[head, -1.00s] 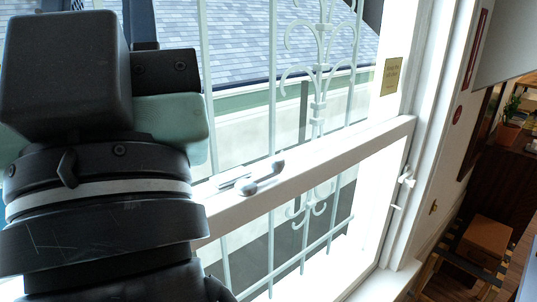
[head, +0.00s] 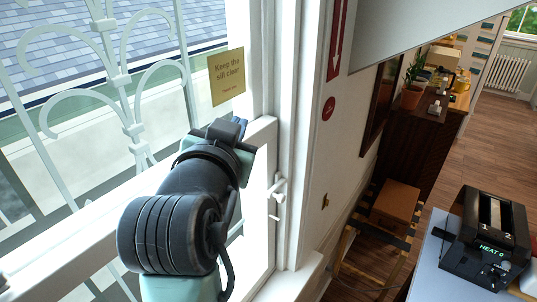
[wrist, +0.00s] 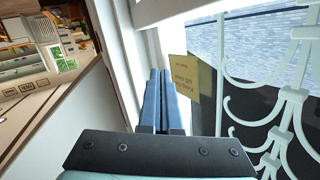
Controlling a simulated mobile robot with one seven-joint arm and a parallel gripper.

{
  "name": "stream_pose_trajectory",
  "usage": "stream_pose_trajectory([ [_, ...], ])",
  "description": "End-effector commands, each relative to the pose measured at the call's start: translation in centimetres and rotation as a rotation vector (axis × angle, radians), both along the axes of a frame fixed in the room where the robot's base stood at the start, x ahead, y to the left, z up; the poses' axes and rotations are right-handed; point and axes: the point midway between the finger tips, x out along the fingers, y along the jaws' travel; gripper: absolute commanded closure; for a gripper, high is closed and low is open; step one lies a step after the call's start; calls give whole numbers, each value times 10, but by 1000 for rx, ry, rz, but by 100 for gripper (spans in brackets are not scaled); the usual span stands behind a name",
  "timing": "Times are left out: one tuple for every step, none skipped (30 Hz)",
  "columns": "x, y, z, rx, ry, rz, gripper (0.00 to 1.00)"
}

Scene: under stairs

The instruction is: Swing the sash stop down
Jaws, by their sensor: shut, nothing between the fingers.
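The sash stop (head: 279,188) appears to be the small white catch on the right window jamb, just below the sash's top rail (head: 262,130). It looks tilted, with its end raised to the right; a small white peg (head: 274,218) sits below it. My gripper (head: 239,122) is at the right end of the rail, above and left of the stop and apart from it. In the wrist view its blue fingers (wrist: 160,100) are together with nothing between them, beside the window frame. The stop cannot be made out in the wrist view.
A yellow sill notice (head: 226,76) is on the upper glass, near my gripper; a white scrolled grille (head: 125,110) stands outside. At right are a toaster (head: 490,240) on a grey top, a wooden box (head: 395,203) and a potted plant (head: 412,92). The wall slopes overhead.

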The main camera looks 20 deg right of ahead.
Motion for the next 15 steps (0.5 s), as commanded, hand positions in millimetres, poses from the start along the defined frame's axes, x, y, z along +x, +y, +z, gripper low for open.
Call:
stream_pose_trajectory([
  [3, -7, -17, 46, 96, -56, 100],
  [2, -11, -30, 70, 144, -92, 100],
  [0, -16, -46, 101, 202, -138, 100],
  [-3, -20, -56, 121, 240, -171, 100],
  [-5, -22, -65, 139, 273, -201, 100],
  [-9, -25, -76, 158, 311, -237, 100],
  [-11, -27, -82, 170, 334, -262, 100],
  [-14, -29, -88, 179, 355, -282, 100],
  [-17, -31, -93, 190, 375, -306, 100],
  [-18, -32, -97, 196, 387, -319, 100],
  [-20, -32, -100, 201, 397, -329, 100],
  [-21, -33, -102, 205, 404, -340, 100],
  [-22, -33, -103, 207, 407, -344, 100],
  [-22, -33, -104, 209, 410, -347, 100],
  [-22, -33, -105, 209, 411, -348, 100],
])
